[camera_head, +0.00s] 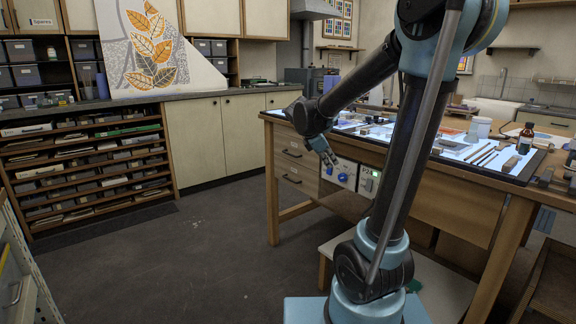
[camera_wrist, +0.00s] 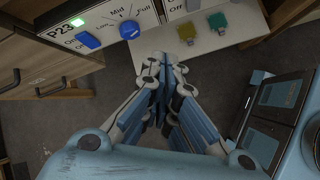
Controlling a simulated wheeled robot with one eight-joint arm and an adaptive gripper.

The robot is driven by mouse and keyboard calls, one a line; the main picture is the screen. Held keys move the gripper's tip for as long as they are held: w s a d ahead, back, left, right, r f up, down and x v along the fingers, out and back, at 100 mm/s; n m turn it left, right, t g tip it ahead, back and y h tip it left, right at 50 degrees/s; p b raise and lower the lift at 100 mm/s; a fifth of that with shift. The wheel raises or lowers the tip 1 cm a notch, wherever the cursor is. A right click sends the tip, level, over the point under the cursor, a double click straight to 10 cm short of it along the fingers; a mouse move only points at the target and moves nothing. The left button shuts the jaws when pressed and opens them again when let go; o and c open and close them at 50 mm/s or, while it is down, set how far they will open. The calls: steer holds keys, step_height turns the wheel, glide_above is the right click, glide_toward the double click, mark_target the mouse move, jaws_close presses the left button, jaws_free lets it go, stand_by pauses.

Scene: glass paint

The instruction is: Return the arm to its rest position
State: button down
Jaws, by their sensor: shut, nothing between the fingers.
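My arm stands in the middle of the head view, its upper part raised and its forearm bent down to the left. My gripper (camera_head: 325,153) hangs at the front left edge of the workbench (camera_head: 266,117), in front of its drawers and control box. In the wrist view my gripper (camera_wrist: 163,62) is shut and empty, its fingers together below the control box (camera_wrist: 110,20). The box has blue knobs (camera_wrist: 130,29), a green light and the label P23. From these views I cannot tell the exact gap between fingertips and box.
A paper rack (camera_head: 90,165) and cabinets (camera_head: 225,135) line the left and back. The floor (camera_head: 215,235) between is clear.

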steer(key=s+d+f+m+g+y, duration=0.1)
steer(key=s+d+f+m+y, duration=0.15)
steer(key=s+m, duration=0.4)
steer(key=s+d+f+m+g+y, duration=0.1)
steer(key=s+d+f+m, duration=0.15)
steer(key=s, duration=0.75)
steer(key=s+a+f+m+y, duration=0.2)
steer(key=s+f+m, duration=0.6)
steer(key=s, duration=0.4)
steer(key=shift+a+m, duration=0.5)
steer(key=shift+m, duration=0.2)
steer(key=shift+f+y, duration=0.1)
steer(key=shift+y, duration=0.15)
